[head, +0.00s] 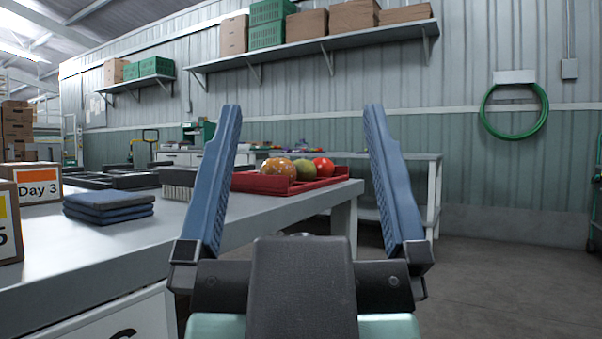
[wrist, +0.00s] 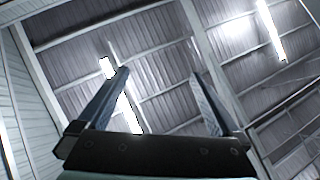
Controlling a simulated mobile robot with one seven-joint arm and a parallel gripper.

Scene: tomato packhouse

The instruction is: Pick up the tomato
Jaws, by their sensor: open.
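A red round tomato (head: 323,167) sits at the right in a red tray (head: 292,187) on the workbench in the head view. Beside it in the same tray are a dull green round fruit (head: 304,170) and an orange-yellow mottled one (head: 277,169); their lower parts are hidden by the tray wall. My gripper (head: 300,105) is open and empty, with its two blue fingers pointing up. In the picture the tray lies between and behind the fingers, well apart from them. The wrist view shows the open fingers (wrist: 158,73) against the ceiling, with no tomato in sight.
On the grey workbench (head: 150,236) are a brush (head: 177,182), folded dark cloths (head: 108,204), black trays (head: 110,179) and a box labelled Day 3 (head: 38,184). A second table stands behind. The floor (head: 500,285) at right is clear.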

